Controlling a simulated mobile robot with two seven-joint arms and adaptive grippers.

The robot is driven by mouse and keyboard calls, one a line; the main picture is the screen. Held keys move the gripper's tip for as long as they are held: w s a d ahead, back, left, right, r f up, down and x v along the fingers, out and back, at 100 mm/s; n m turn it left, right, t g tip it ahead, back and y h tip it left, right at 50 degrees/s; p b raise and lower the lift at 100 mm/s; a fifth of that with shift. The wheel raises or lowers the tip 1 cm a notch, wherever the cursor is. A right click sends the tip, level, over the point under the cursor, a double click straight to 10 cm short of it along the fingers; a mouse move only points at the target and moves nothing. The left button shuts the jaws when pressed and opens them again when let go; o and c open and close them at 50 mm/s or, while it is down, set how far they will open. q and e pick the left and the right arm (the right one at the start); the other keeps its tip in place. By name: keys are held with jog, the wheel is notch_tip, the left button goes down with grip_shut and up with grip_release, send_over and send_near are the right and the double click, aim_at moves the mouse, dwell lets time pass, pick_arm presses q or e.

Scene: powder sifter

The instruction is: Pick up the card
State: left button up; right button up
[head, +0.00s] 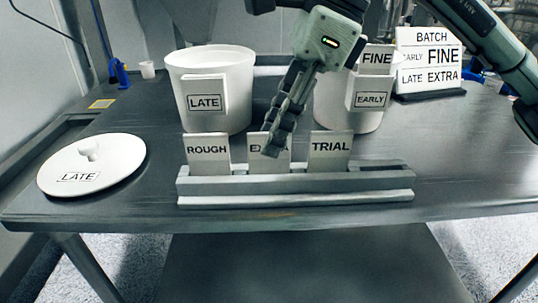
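Three white cards stand upright in a grey slotted rack (300,187): a ROUGH card (208,151) at left, a card (256,142) beginning with E in the middle, and a TRIAL card (330,149) at right. A FINE card (376,58) stands in the pocket marked EARLY on the right tub. My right gripper (271,150) points down, its fingertips in front of the middle card and covering most of its word. The fingers overlap in this view, so I cannot tell whether they grip the card. My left gripper is out of view.
A white tub (215,65) with a LATE pocket stands behind the rack, and the EARLY tub (333,112) stands partly behind my gripper. A LATE lid (93,164) lies at left. A BATCH sign (431,60) stands back right. The table's right front is clear.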

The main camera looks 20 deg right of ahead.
jog(key=shift+x, duration=1.05)
grip_shut()
jog(key=shift+w+r, duration=0.1)
jog(key=shift+r, duration=0.05)
